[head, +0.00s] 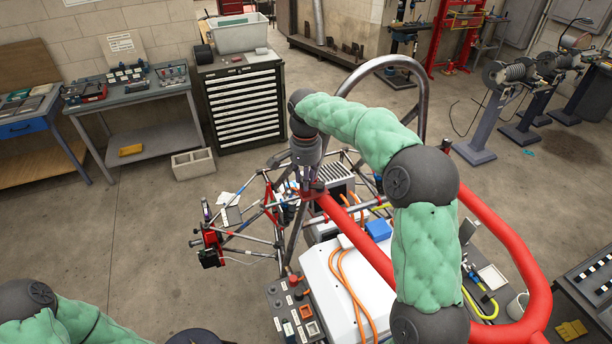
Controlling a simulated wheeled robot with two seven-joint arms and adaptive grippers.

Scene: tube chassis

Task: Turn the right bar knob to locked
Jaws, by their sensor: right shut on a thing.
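My right gripper (307,188) points down at the tube chassis, at the upper end of the red bar (360,243). It is shut on the small dark right bar knob (318,186), which is mostly hidden by the fingers. Which way the knob is turned cannot be told. The tube chassis (414,68) has a large grey hoop behind my right arm and thin tubes around the gripper. My left arm shows only at the lower left corner; its gripper is out of view.
A white case (346,290) with orange cables and a control panel (292,312) lie below the gripper. A blue box (378,230) sits beside the red bar. A drawer cabinet (242,103) and workbench (133,97) stand behind.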

